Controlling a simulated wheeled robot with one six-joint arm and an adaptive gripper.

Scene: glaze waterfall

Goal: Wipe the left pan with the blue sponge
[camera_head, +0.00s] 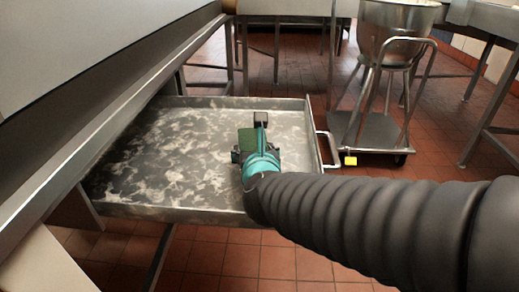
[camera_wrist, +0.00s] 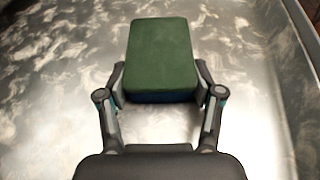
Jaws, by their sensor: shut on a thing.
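My gripper (camera_head: 256,153) is over the right half of a shallow metal pan (camera_head: 165,212) with white smears on its floor. In the wrist view my gripper (camera_wrist: 160,88) is shut on a sponge (camera_wrist: 160,52), a finger on each side. The sponge has a green top face and a dark blue lower layer. Smears show across much of the pan (camera_wrist: 60,60), with a duller bare patch near the gripper.
A metal counter edge (camera_head: 100,130) runs along the left, above the pan's left side. A wheeled cart (camera_head: 372,135) with a large metal bowl (camera_head: 398,25) stands beyond the pan at right. Red tile floor (camera_head: 230,258) lies around. The pan has raised walls.

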